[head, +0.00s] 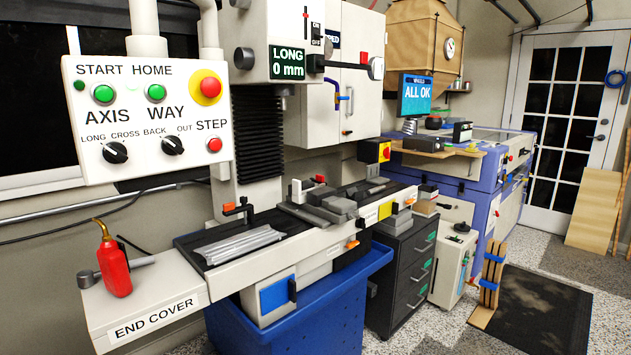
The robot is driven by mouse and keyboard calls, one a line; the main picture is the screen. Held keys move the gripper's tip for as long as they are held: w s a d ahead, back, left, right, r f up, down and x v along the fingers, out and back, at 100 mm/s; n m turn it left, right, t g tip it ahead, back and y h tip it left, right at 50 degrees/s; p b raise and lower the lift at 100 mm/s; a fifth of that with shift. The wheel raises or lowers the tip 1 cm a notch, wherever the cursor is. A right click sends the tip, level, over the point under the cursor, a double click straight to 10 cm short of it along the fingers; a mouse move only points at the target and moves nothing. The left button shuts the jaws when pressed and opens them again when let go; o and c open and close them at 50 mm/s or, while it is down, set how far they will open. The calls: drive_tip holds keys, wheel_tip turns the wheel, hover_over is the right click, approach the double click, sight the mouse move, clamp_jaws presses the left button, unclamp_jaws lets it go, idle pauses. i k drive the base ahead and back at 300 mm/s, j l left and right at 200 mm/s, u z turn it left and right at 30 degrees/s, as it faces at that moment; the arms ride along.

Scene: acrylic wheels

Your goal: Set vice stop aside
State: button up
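A grey vice (325,207) sits on the long machine table (210,262). I cannot tell for sure which part is the vice stop. A small black bracket with an orange tip (238,208) stands upright near the back edge of the table, left of the vice. A white block (297,191) and a small red-topped part (320,180) stand behind the vice. My gripper is not in view.
A ridged silver plate (238,244) lies on the table's left part. A red oil bottle (114,268) stands on the end cover (150,308). The control panel (147,118) hangs at upper left. A black drawer cabinet (405,270) and dark floor mat (540,310) are to the right.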

sight(319, 179)
drive_tip(key=i+l+u, duration=0.15)
drive_tip(key=i+l, duration=0.35)
drive_tip(key=i, duration=0.3)
drive_tip(key=i+l+u, duration=0.15)
drive_tip(key=i+l, duration=0.45)
drive_tip(key=i, duration=0.15)
